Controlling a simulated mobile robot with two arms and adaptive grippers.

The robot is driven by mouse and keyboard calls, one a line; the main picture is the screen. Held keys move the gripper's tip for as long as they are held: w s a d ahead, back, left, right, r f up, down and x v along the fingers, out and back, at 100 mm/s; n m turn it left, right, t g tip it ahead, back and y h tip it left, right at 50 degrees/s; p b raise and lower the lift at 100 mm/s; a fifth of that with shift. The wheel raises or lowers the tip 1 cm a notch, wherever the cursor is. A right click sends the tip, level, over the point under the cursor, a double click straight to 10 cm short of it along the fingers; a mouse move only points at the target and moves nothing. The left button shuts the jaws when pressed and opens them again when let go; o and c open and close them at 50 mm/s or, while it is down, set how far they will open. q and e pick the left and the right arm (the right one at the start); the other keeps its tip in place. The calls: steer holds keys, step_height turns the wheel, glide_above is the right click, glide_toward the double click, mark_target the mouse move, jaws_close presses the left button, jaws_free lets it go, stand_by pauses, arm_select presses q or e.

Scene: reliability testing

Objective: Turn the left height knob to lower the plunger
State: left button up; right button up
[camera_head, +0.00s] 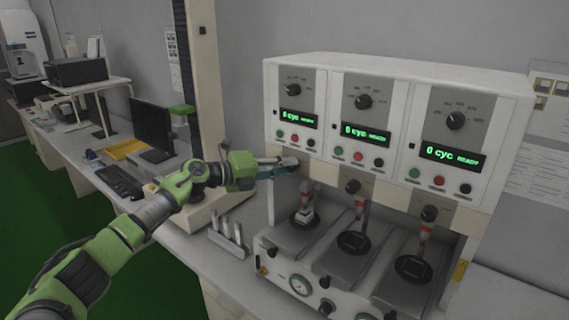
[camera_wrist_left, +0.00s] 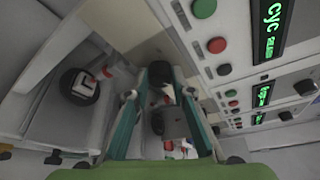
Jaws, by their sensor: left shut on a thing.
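My left gripper (camera_head: 284,166) is at the left station, under its red and black buttons. It is shut on the left height knob, which it hides in the head view. In the left wrist view, a dark knob (camera_wrist_left: 160,72) shows ahead between the teal fingers of the gripper (camera_wrist_left: 159,96). The left plunger (camera_head: 306,199), with a red band, hangs below, just above a small white block (camera_head: 303,216) on a dark disc. Its exact gap to the block is unclear. My right gripper is out of view.
The middle knob (camera_head: 352,187) and right knob (camera_head: 429,214) are free, above their own plungers. All displays read 0 cyc READY. A rack of tubes (camera_head: 229,238) stands at the tester's front left. A monitor (camera_head: 153,127) and keyboard (camera_head: 119,181) are farther left.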

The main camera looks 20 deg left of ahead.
arm_select(q)
steer(key=shift+f+m, duration=0.1)
steer(key=shift+m, duration=0.2)
steer(key=o, duration=1.1)
steer(key=v, duration=1.2)
steer(key=shift+d, duration=0.15)
